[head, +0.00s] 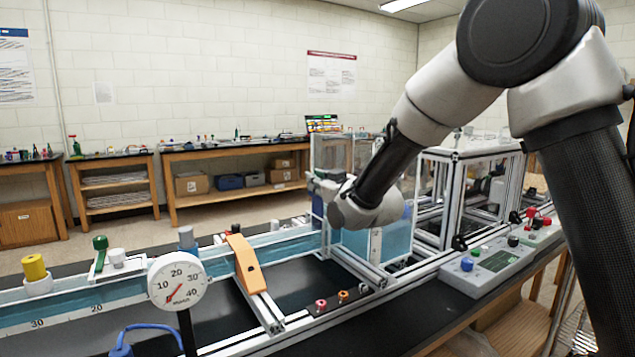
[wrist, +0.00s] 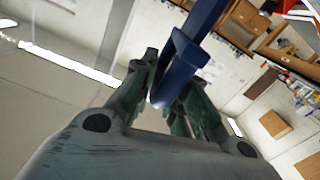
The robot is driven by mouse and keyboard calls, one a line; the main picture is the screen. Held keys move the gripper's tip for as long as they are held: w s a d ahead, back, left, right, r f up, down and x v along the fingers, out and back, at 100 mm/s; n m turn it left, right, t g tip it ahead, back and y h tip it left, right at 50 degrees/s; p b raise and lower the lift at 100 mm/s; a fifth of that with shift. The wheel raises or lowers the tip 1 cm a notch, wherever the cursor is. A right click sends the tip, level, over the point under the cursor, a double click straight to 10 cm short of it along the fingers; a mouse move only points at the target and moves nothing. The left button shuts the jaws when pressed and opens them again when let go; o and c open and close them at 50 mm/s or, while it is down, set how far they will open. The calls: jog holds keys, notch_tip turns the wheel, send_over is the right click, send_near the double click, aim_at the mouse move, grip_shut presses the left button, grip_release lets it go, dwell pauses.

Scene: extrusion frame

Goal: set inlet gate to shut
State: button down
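My gripper (wrist: 172,80) has its two dark fingers drawn in on either side of a dark blue bar-like handle (wrist: 197,25) in the wrist view. The fingers appear to be closed on the bar, whose near end lies between them. In the head view my gripper (head: 320,186) is at the near end of the clear-walled tank, above the water channel (head: 290,244). A dark blue part (head: 317,208) stands just below it and is probably the inlet gate. My wrist hides much of the tank behind, and no gate label is readable.
An orange curved piece (head: 246,264) straddles the channel. A round dial gauge (head: 180,283) stands in front of it. A grey control box (head: 490,262) with knobs sits at the right. Aluminium rails frame the tank. Wooden benches (head: 235,157) stand along the wall.

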aim_at(318, 199)
jog(key=shift+d, duration=0.1)
jog(key=shift+f, duration=2.5)
jog(key=c, duration=1.5)
grip_release()
jog(key=shift+w+f, duration=0.1)
jog(key=shift+f, duration=0.05)
jog(key=shift+o, duration=0.2)
jog(key=v, duration=1.2)
